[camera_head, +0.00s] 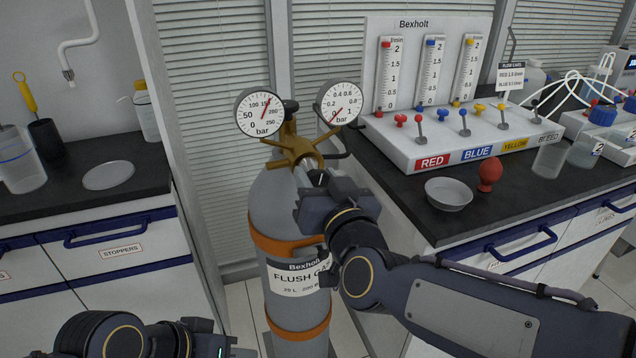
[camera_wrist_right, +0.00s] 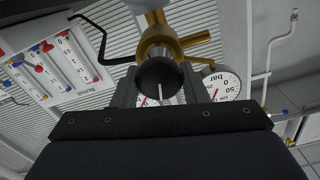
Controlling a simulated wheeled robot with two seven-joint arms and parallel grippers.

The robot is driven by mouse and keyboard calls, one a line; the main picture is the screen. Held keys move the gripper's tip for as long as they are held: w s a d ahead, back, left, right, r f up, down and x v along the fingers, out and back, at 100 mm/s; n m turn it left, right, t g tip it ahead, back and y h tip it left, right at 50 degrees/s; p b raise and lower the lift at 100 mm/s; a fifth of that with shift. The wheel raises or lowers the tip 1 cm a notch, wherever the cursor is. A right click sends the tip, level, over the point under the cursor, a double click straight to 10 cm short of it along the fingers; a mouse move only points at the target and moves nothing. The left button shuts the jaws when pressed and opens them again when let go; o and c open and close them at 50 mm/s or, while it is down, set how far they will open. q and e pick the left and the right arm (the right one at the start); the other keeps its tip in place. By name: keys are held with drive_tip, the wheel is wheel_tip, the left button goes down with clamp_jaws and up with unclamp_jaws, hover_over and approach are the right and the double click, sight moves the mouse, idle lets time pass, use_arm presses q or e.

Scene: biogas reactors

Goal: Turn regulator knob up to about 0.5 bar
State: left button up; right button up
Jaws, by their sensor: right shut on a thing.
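The flush gas cylinder (camera_head: 268,225) stands upright between the benches, with a brass regulator (camera_head: 290,148) on top. Its black regulator knob (camera_wrist_right: 158,74) shows in the wrist view between the fingers of my right gripper (camera_wrist_right: 160,92), which is shut on it. In the head view my right gripper (camera_head: 318,180) reaches the front of the regulator and mostly hides the knob. The low-pressure gauge (camera_head: 341,103) has its needle pointing to the lower left, near zero. The cylinder gauge (camera_head: 259,114) needle points up and right, past 150. My left arm shows at the bottom left; its fingers are not visible.
The right bench holds a flowmeter panel (camera_head: 418,32) with labelled valves, a metal bowl (camera_head: 448,205) and a red bulb (camera_head: 490,172). The left bench (camera_head: 75,205) holds a beaker (camera_head: 20,160) and a dish (camera_head: 108,175). The bench edges flank the cylinder.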

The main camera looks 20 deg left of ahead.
drive_tip(key=m+b, duration=0.1)
drive_tip(key=m, duration=0.2)
drive_tip(key=m+b, duration=0.1)
drive_tip(key=m, duration=0.2)
drive_tip(key=shift+d+f+m+b, duration=0.1)
drive_tip(key=shift+f+m+b, duration=0.1)
drive_tip(key=shift+m+b, duration=0.15)
drive_tip(key=m+b, duration=0.3)
drive_tip(key=m, duration=0.3)
drive_tip(key=shift+w+f, duration=0.1)
drive_tip(key=m+b, duration=0.1)
drive_tip(key=m, duration=0.3)
drive_tip(key=shift+b, duration=0.35)
drive_tip(key=m+b, duration=0.1)
drive_tip(key=m, duration=0.2)
drive_tip(key=shift+f+m+b, duration=0.15)
drive_tip(key=shift+m+b, duration=0.1)
drive_tip(key=shift+b, duration=0.1)
drive_tip(key=m+b, duration=0.2)
drive_tip(key=m, duration=0.2)
drive_tip(key=shift+m, duration=0.3)
drive_tip(key=o, duration=0.9)
drive_tip(key=shift+c, duration=0.2)
